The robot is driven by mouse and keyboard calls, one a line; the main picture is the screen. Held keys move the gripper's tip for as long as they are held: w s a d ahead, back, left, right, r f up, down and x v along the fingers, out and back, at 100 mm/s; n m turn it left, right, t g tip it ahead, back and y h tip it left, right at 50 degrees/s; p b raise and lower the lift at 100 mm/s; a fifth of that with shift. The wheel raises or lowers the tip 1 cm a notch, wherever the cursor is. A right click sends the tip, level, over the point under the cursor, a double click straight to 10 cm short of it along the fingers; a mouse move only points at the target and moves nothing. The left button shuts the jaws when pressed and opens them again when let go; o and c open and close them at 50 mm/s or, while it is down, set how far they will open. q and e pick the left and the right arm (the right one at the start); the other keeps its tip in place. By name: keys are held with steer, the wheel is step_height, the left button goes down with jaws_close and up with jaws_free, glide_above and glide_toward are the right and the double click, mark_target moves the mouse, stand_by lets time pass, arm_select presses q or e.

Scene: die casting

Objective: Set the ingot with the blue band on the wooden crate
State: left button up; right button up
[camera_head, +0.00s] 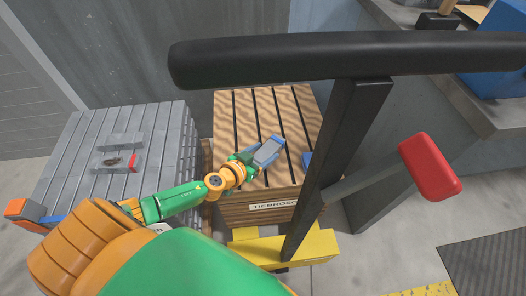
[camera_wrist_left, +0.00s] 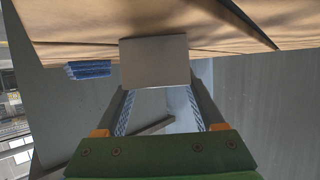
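The wooden crate (camera_head: 228,106) has a slatted top and stands in the middle of the head view; its planks (camera_wrist_left: 240,30) fill the top of the left wrist view. My left gripper (camera_head: 266,152) is over the crate top and shut on a grey ingot (camera_head: 268,151), also seen between its fingers in the wrist view (camera_wrist_left: 154,62). Blue shows along the ingot's sides in the head view; I cannot tell band from fingers there. Whether the ingot touches the planks is unclear. My right gripper is not in view.
A ribbed grey table (camera_head: 70,175) at left bears a plain ingot (camera_head: 122,140) and one with a red band (camera_head: 115,162). A black frame (camera_head: 345,140) with a red end (camera_head: 430,166) crosses before the crate's right side. A blue item (camera_head: 306,159) shows beside its post.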

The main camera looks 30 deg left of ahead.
arm_select(q)
steer(key=shift+o, duration=0.7)
steer(key=shift+r, duration=0.1)
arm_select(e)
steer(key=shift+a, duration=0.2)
arm_select(q)
steer(key=shift+s, duration=0.3)
steer(key=v, duration=1)
steer(key=shift+s, duration=0.3)
steer(key=shift+s+a+r, duration=0.15)
steer(key=shift+s+r, duration=0.15)
steer(key=shift+s, duration=0.1)
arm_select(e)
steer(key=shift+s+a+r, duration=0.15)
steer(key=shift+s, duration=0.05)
